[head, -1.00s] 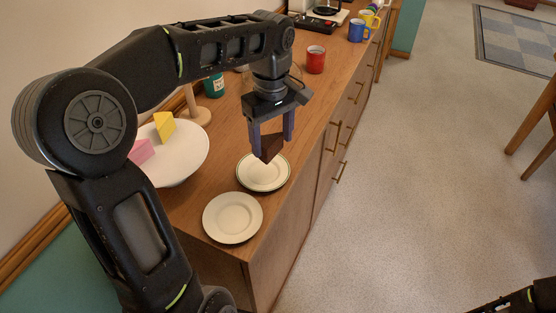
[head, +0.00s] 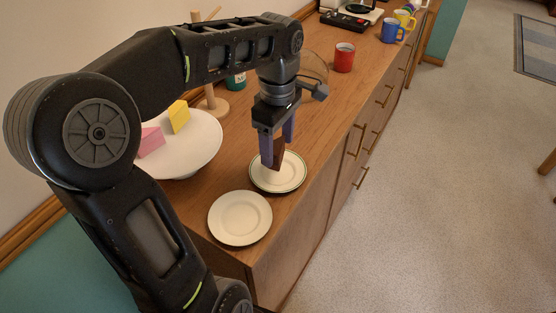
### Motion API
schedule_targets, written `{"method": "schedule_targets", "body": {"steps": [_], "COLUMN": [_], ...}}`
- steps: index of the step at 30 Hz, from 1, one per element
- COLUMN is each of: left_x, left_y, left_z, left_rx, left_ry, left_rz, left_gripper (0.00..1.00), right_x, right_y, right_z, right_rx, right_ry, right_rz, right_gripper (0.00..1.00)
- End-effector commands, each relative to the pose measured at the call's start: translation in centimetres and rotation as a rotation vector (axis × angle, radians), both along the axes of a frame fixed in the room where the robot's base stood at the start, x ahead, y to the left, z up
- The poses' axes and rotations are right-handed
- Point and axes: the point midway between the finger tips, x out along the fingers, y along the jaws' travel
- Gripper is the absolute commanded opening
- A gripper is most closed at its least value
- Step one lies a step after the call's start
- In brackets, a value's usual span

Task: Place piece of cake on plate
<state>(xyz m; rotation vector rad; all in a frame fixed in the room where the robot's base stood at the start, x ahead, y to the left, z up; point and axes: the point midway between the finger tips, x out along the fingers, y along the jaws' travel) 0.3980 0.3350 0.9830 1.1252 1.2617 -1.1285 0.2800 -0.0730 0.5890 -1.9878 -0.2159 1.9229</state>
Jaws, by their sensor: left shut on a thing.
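My left gripper (head: 277,158) points down and is shut on a dark brown piece of cake (head: 278,154). The cake is over the farther white plate (head: 294,177), which has a dark rim line. I cannot tell whether the cake touches the plate. A nearer white plate (head: 240,218) is empty. A white cake stand (head: 203,150) on the left bears a yellow piece of cake (head: 179,116) and a pink piece of cake (head: 151,142); my left arm partly hides the stand. My right gripper is not in view.
The wooden sideboard (head: 320,120) has a red mug (head: 344,57), a blue mug (head: 392,30) and a yellow mug (head: 404,19) farther back. A wooden mug tree (head: 211,102) and a green mug (head: 236,82) stand behind my left arm. The sideboard's front edge is close to both plates.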

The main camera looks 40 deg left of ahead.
Motion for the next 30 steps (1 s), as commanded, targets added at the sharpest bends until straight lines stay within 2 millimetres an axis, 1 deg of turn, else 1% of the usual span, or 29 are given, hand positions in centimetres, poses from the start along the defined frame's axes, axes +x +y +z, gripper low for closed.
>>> {"method": "schedule_targets", "body": {"steps": [1,3,11,13,18,21,30], "left_x": [0.0,0.0,0.1,0.0,0.0,0.0,0.0], "left_y": [0.0,0.0,0.0,0.0,0.0,0.0,0.0], "left_z": [-0.5,-0.9,-1.0,-1.3,-3.6,-4.6,-4.8], "left_rx": [0.000,0.000,0.000,0.000,-0.001,-0.001,0.000], "left_ry": [0.001,0.000,-0.002,-0.001,0.002,0.000,-0.002], "left_rz": [0.000,0.000,-0.001,-0.001,0.000,-0.001,-0.001], "left_gripper": [0.52,0.52,0.52,0.52,0.52,0.52,0.52], "right_x": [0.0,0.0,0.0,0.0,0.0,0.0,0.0], "right_y": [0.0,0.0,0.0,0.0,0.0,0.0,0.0], "right_z": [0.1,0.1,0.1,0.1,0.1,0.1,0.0], "right_rx": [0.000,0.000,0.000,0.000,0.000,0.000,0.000], "right_ry": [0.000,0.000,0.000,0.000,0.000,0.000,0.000], "right_rz": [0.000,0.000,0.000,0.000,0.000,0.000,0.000], "right_gripper": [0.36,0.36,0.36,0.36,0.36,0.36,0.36]}}
